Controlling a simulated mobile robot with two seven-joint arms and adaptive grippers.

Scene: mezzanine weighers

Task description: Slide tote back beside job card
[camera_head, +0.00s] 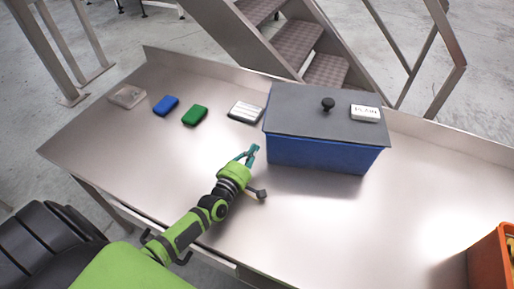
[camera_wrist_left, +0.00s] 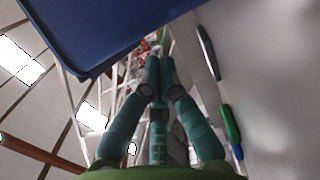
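The tote (camera_head: 320,155) is a blue box with a grey lid and a black knob. It stands on the metal table, right of centre; its blue side also fills the upper left of the left wrist view (camera_wrist_left: 100,30). A flat white and dark piece (camera_head: 246,112), perhaps the job card, lies just left of the tote; its writing is too small to read. My left gripper (camera_head: 253,151) is in front of the tote's left end, low over the table, apart from it. Its teal fingers are together at the tips in the left wrist view (camera_wrist_left: 160,66), with nothing between them. My right gripper is out of view.
A white label (camera_head: 365,113) is on the tote's lid. A green block (camera_head: 195,115), a blue block (camera_head: 166,105) and a pale flat item (camera_head: 127,96) lie to the left. An orange bin (camera_head: 490,262) is at the lower right. A raised edge runs along the table's back.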

